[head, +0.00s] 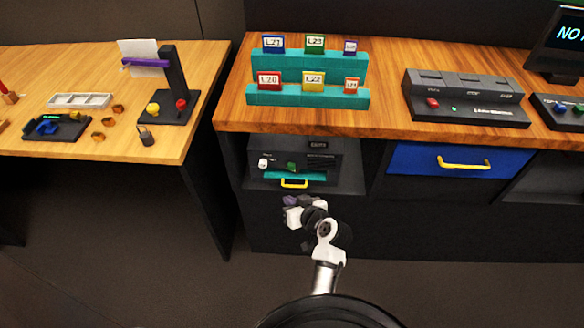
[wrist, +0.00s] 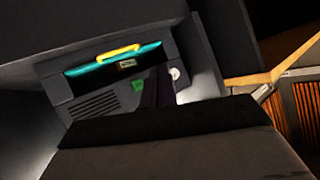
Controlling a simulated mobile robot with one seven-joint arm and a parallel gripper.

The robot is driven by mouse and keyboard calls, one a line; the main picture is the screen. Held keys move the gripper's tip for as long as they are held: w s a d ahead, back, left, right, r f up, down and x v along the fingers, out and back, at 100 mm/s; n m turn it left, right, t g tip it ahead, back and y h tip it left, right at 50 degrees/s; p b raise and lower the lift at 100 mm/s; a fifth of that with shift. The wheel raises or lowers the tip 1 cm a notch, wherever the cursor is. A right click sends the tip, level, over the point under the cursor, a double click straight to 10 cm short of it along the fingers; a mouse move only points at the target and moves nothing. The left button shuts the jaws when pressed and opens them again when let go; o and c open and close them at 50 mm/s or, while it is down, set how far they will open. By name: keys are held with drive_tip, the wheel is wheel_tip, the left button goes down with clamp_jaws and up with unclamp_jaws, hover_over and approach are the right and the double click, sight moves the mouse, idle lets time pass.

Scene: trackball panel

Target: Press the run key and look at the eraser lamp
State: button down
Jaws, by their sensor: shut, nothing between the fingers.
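A dark device (head: 325,160) sits in the open bay under the wooden counter. It has a green key (head: 291,166), a white knob (head: 263,163) and a teal drawer front with a yellow handle (head: 293,184). The wrist view shows it turned over, with the green key (wrist: 138,85) and white knob (wrist: 175,73). My gripper (head: 291,203) is shut and empty in front of and below the bay. In the wrist view its dark fingers (wrist: 158,84) appear between the key and the knob; contact cannot be told. The key's lettering is unreadable, and I cannot identify a lamp.
On the counter stand teal racks (head: 308,97) with labelled blocks and a black panel (head: 465,100) with a red button. A blue drawer (head: 455,160) is right of the bay. A wooden table (head: 160,150) stands left. The floor between is clear.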

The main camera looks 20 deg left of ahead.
sight(291, 167)
drive_tip(key=w+a+b, duration=0.1)
drive_tip(key=w+a, duration=0.1)
drive_tip(key=w, duration=0.6)
drive_tip(key=shift+w+a+b, duration=0.2)
drive_tip(key=shift+b, duration=0.2)
drive_tip(key=shift+w, duration=0.1)
idle(1.6)
drive_tip(key=shift+w+a, duration=0.1)
drive_tip(key=shift+w, duration=0.25)
drive_tip(key=shift+w+a+b, duration=0.15)
drive_tip(key=shift+w+b, duration=0.25)
drive_tip(key=shift+w, duration=0.05)
idle(0.7)
drive_tip(key=shift+s, duration=0.1)
drive_tip(key=shift+s+d, duration=0.25)
drive_tip(key=shift+s, duration=0.55)
